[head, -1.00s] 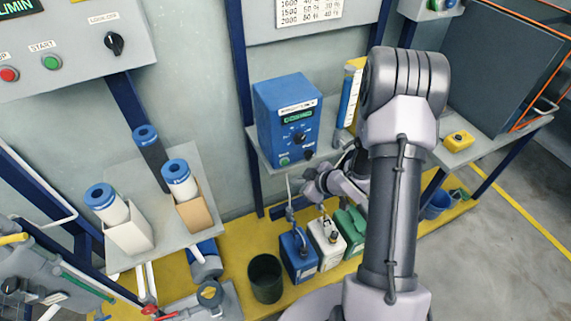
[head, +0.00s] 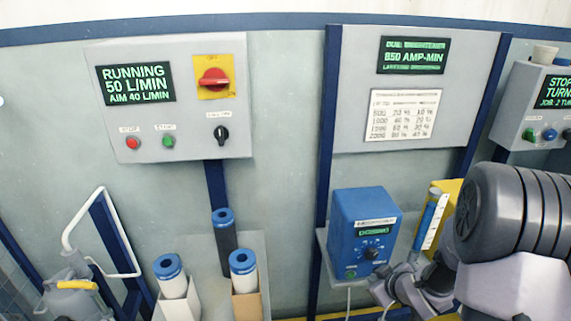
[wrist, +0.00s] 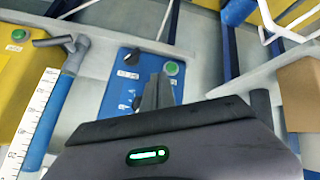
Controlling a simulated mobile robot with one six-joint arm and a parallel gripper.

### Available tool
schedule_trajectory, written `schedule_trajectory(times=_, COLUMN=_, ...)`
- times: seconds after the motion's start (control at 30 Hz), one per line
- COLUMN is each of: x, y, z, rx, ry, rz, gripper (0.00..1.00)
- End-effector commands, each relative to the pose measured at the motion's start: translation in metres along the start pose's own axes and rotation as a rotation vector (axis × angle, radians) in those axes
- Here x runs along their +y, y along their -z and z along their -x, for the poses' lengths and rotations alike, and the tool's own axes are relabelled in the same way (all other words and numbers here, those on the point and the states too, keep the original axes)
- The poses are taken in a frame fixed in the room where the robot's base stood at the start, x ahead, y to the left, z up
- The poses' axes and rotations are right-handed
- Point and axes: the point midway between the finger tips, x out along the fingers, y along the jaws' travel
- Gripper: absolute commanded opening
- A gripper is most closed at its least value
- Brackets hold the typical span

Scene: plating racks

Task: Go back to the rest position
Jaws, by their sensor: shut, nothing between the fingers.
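My gripper (wrist: 158,92) is shut and empty in the wrist view. Its dark fingers point at the front of the blue controller box (wrist: 125,85), with the green button and white label showing beside them. I cannot tell whether they touch the box. In the head view the same blue controller box (head: 362,235) stands on a grey shelf at the right of centre, with a lit green display and dark knob. My folded arm fills the lower right, and its wrist is just below and right of the box; the fingertips are unclear there.
A measuring cylinder (head: 431,222) stands right of the blue box, close to my arm. Blue-capped filter cartridges (head: 243,270) stand at lower centre. The wall panel (head: 170,100) reads "RUNNING 50 L/MIN, AIM 40 L/MIN". Another control box (head: 540,110) is at the right edge.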

Motion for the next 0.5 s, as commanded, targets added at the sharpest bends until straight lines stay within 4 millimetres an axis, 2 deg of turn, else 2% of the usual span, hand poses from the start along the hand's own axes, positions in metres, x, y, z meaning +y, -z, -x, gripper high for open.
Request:
schedule_trajectory(times=0.03, x=0.013, y=0.028, z=0.034, rx=-0.031, ry=-0.071, rz=-0.049, gripper=0.00)
schedule_trajectory(times=0.07, x=0.017, y=0.040, z=0.057, rx=-0.059, ry=-0.110, rz=-0.102, gripper=0.00)
schedule_trajectory(times=0.1, x=0.016, y=0.053, z=0.089, rx=-0.091, ry=-0.152, rz=-0.182, gripper=0.00)
schedule_trajectory(times=0.17, x=0.004, y=0.068, z=0.139, rx=-0.123, ry=-0.190, rz=-0.319, gripper=0.00)
schedule_trajectory(times=0.2, x=-0.012, y=0.074, z=0.172, rx=-0.139, ry=-0.193, rz=-0.419, gripper=0.00)
schedule_trajectory(times=0.27, x=-0.046, y=0.079, z=0.218, rx=-0.158, ry=-0.163, rz=-0.566, gripper=0.00)
schedule_trajectory(times=0.3, x=-0.073, y=0.079, z=0.244, rx=-0.168, ry=-0.123, rz=-0.655, gripper=0.00)
schedule_trajectory(times=0.4, x=-0.133, y=0.075, z=0.293, rx=-0.193, ry=0.000, rz=-0.817, gripper=0.00)
schedule_trajectory(times=0.5, x=-0.172, y=0.070, z=0.320, rx=-0.215, ry=0.099, rz=-0.900, gripper=0.00)
